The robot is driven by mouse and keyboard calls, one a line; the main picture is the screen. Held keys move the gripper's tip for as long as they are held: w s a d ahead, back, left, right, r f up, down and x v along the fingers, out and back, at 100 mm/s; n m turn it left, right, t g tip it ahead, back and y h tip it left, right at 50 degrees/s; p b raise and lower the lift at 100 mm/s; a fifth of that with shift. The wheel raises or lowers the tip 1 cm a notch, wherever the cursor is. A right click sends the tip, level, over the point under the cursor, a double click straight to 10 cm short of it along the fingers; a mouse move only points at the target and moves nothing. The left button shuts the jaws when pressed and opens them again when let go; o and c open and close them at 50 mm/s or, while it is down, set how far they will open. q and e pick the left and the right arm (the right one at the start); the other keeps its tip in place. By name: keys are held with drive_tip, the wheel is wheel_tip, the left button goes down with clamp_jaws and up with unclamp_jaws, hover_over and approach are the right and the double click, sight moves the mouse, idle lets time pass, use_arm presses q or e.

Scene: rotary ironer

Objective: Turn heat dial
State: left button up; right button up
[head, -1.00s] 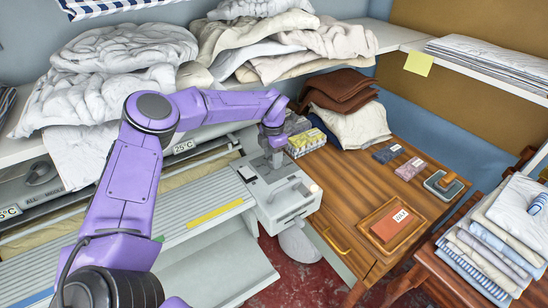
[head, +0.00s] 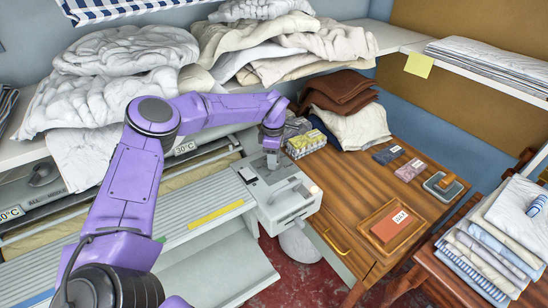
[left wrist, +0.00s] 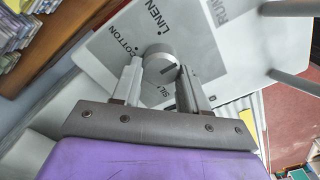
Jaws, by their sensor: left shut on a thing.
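The heat dial (left wrist: 158,62) is a round grey knob on the ironer's light control panel (left wrist: 112,40). Labels LINEN, COTTON and a partly hidden one starting SIL surround it in the left wrist view. My left gripper (left wrist: 160,80) is shut on the dial, one finger on each side. In the head view my left gripper (head: 272,158) reaches down to the back of the grey control box (head: 285,208), and its fingers hide the dial. My right gripper is out of view.
The ironer's feed board (head: 190,225) stretches left of the control box. A wooden table (head: 345,185) to the right holds several small boxes and a tray (head: 375,237). Piled linen (head: 125,55) lies on the shelf behind my arm.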

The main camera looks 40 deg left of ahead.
use_arm(q)
drive_tip(key=shift+s+f, duration=0.15)
drive_tip(key=shift+f, duration=0.05)
idle(0.3)
drive_tip(key=o, duration=1.1)
drive_tip(key=shift+c, duration=0.2)
drive_tip(key=shift+r, duration=0.1)
drive_tip(key=shift+r, duration=0.3)
wheel_tip(320, 180, up, 3)
drive_tip(key=shift+s+d+f+b, duration=0.1)
drive_tip(key=shift+b, duration=0.45)
drive_tip(key=s+d+r+b, duration=0.4)
drive_tip(key=s+d+r, duration=0.3)
drive_tip(key=s+r, duration=0.2)
drive_tip(key=shift+s+d+r, duration=0.15)
drive_tip(key=shift+s+r, duration=0.15)
drive_tip(key=shift+s, duration=0.95)
